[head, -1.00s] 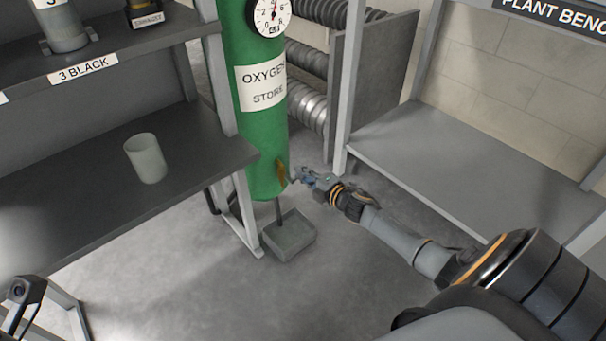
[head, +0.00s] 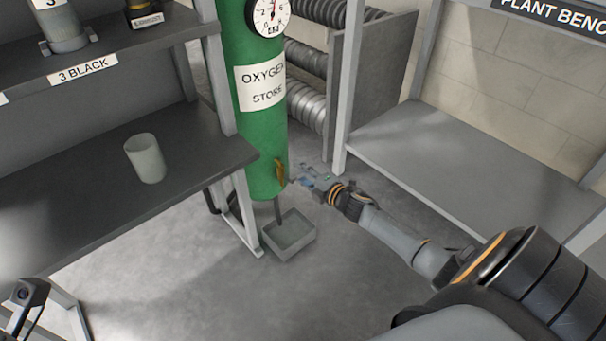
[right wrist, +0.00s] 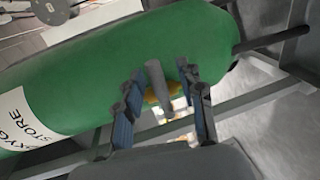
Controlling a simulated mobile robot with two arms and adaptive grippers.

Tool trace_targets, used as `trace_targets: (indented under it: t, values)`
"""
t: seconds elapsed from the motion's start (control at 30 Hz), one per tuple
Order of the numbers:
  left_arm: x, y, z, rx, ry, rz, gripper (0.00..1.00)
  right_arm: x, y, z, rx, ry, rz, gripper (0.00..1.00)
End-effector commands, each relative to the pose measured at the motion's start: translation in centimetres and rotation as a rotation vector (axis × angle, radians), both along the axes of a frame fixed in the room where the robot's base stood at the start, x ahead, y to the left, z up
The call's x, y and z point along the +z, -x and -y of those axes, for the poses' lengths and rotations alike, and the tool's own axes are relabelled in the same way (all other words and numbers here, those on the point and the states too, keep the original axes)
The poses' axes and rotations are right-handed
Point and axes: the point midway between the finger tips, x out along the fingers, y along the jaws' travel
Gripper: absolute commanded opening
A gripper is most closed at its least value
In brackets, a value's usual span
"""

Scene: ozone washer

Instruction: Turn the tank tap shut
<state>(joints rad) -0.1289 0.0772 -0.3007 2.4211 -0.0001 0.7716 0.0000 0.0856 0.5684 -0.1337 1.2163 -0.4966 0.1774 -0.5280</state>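The green oxygen store tank (head: 256,140) stands upright in the head view and lies across the right wrist view (right wrist: 120,70). A brass-coloured tap part (head: 281,172) sits low on its side. In the right wrist view the brass part (right wrist: 160,93) shows behind a grey rod (right wrist: 156,78). My right gripper (right wrist: 158,92) is open, with its fingers on both sides of the rod and brass part and visible gaps beside the rod. It also shows at the tap in the head view (head: 300,181). A dark part at lower left (head: 28,293) may be my left gripper; its fingers are unclear.
A gauge (head: 268,14) is high on the tank. A grey open tray (head: 290,236) stands on the floor below it. A dark shelf (head: 95,195) with a pale cup (head: 146,158) is at left. A bare grey bench (head: 450,165) is at right.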

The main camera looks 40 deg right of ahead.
Motion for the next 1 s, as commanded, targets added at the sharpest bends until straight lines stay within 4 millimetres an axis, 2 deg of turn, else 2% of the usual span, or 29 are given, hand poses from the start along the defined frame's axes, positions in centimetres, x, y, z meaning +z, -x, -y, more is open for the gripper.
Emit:
trace_targets:
  t: [0.13,0.27,0.7,0.8,1.0]
  values:
    - [0.0,0.0,0.0,0.002,-0.005,0.002,0.4,0.1,0.2,0.1,0.0,0.0,0.001,0.38]
    - [0.1,0.0,0.0,0.001,-0.003,0.003,0.4,0.2,1.3,0.1,0.0,-0.001,-0.001,0.38]
    - [0.1,0.0,0.0,0.001,-0.002,0.005,0.4,1.7,9.1,0.7,0.0,0.0,-0.002,0.38]
    - [0.1,0.0,0.0,0.001,-0.002,0.005,0.4,2.0,10.4,0.8,0.0,-0.001,-0.002,0.38]
    - [0.1,0.0,0.0,0.001,-0.002,0.005,0.4,2.3,11.7,0.9,-0.001,-0.001,-0.001,0.38]
